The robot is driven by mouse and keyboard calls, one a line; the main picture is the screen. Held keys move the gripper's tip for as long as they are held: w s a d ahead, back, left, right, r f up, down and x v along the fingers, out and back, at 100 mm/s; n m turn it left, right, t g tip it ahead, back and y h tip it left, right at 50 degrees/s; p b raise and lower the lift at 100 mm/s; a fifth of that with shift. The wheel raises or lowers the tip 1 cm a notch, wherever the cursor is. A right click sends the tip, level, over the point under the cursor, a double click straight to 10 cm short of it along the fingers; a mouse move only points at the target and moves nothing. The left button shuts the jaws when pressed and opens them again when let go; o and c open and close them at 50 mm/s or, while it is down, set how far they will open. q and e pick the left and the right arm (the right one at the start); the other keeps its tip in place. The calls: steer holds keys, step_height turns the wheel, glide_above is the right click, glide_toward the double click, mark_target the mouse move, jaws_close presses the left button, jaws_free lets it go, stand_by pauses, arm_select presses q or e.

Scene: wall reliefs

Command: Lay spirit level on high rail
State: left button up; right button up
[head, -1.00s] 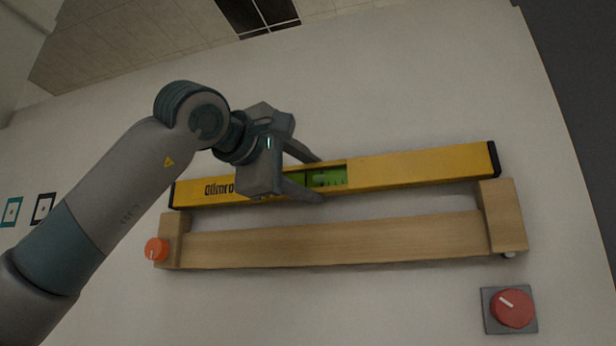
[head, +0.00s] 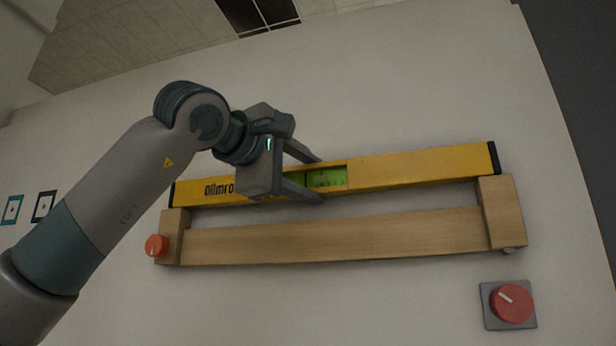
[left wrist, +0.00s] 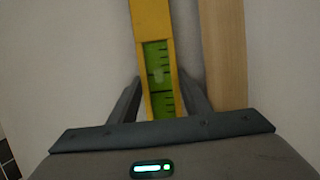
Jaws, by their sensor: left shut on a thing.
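The yellow spirit level (head: 420,168) with black end caps and a green vial window spans nearly the full length of the wooden rail (head: 340,237) on the wall. Its ends sit at the tops of the rail's two end blocks, the left block (head: 172,225) and the right block (head: 500,211). Whether it rests on them or hovers just above, I cannot tell. My left gripper (head: 319,180) is shut on the level near its middle, beside the vial. In the left wrist view the level (left wrist: 152,30) runs between the two fingers. My right gripper is not in view.
An orange knob (head: 156,246) is at the rail's left end. A red dial (head: 511,304) on a grey plate is on the wall at lower right. Two square markers (head: 43,207) are at far left. The wall above the level is clear.

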arm_select(q)
steer(key=shift+f, duration=0.15)
stand_by(0.3)
steer(key=o, duration=1.1)
steer(key=shift+f, duration=0.1)
steer(key=shift+s, duration=0.1)
steer(key=shift+s+a+f+b, duration=0.1)
steer(key=shift+s+a+b, duration=0.25)
steer(key=shift+b, duration=0.25)
steer(key=shift+b+v, duration=3.7)
steer(key=shift+v, duration=4.5)
steer(key=shift+r, duration=0.2)
